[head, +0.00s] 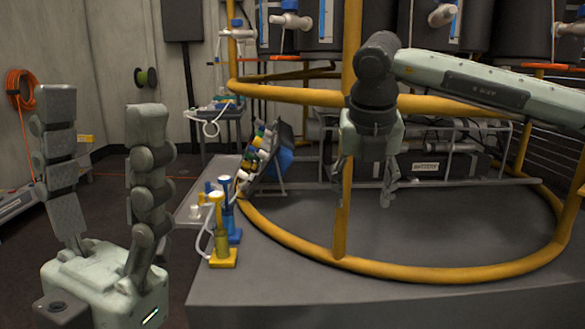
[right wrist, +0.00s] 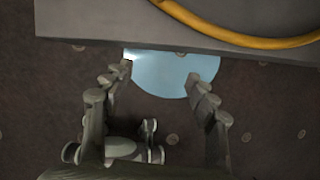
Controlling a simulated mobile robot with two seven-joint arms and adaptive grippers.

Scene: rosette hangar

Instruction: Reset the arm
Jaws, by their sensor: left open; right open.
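My left gripper (head: 101,102) stands large at the left of the head view. Its two fingers point up, well apart, with nothing between them. My right gripper (head: 363,200) hangs fingers down from the arm that comes in from the right. It looks open and empty, in front of the yellow ring frame (head: 435,273). In the right wrist view, the right gripper's fingers (right wrist: 160,74) are spread, with a pale blue round patch (right wrist: 158,85) beyond them on the dark floor.
A grey platform (head: 400,304) carries the yellow frame. A yellow-and-blue fitting with a hose (head: 221,240) stands at its left corner. A tilted rack of coloured parts (head: 262,155) is behind. An orange hose coil (head: 20,88) hangs on the left wall.

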